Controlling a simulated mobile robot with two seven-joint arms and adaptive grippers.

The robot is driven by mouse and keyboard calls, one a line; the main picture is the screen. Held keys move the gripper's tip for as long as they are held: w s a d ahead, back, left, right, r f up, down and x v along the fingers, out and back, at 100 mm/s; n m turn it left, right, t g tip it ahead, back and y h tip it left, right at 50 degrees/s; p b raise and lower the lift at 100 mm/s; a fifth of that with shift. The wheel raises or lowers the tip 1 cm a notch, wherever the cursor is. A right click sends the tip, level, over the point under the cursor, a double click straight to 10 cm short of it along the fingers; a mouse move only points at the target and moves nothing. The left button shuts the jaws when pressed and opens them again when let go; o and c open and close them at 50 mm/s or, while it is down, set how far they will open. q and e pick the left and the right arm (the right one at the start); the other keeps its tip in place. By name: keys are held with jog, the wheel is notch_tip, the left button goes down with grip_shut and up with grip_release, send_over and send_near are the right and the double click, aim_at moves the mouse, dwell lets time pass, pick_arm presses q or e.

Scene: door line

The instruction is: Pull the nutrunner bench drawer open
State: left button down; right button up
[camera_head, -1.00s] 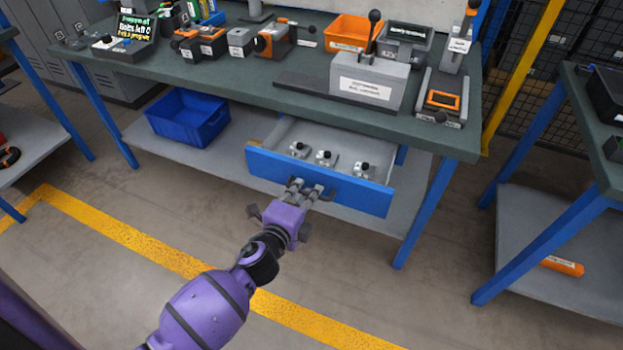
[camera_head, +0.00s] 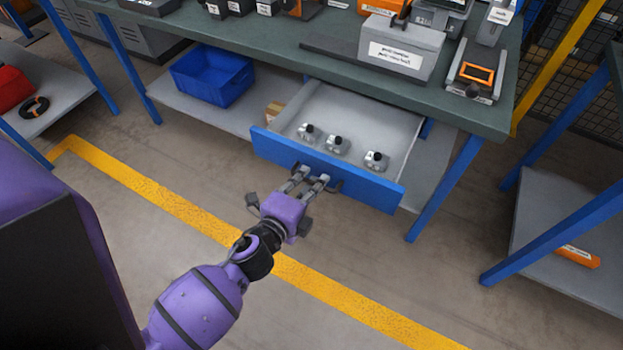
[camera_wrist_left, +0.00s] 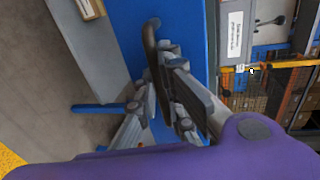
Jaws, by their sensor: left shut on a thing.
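The nutrunner bench drawer has a blue front (camera_head: 375,190) and a light grey inside (camera_head: 375,112). It stands well out from under the bench top. Several small grey parts with black knobs (camera_head: 338,145) sit in it. My left gripper (camera_head: 310,181) is at the drawer front, its fingers shut on the dark bar handle (camera_head: 336,187). In the left wrist view the fingers (camera_wrist_left: 165,95) lie over the handle (camera_wrist_left: 151,38), against the blue front (camera_wrist_left: 183,25). The fingers hide part of the handle. My right gripper is not in view.
The green bench top (camera_head: 270,47) carries a grey labelled fixture (camera_head: 400,50) and other devices. A blue bin (camera_head: 212,78) and a small cardboard box (camera_head: 273,112) are on the lower shelf. Floor with a yellow line (camera_head: 180,205) is clear before the drawer. Another bench is at right.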

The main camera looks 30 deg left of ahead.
pick_arm(q)
jog(key=c, duration=2.1)
grip_release()
jog(key=shift+s, duration=0.1)
jog(key=v, duration=1.2)
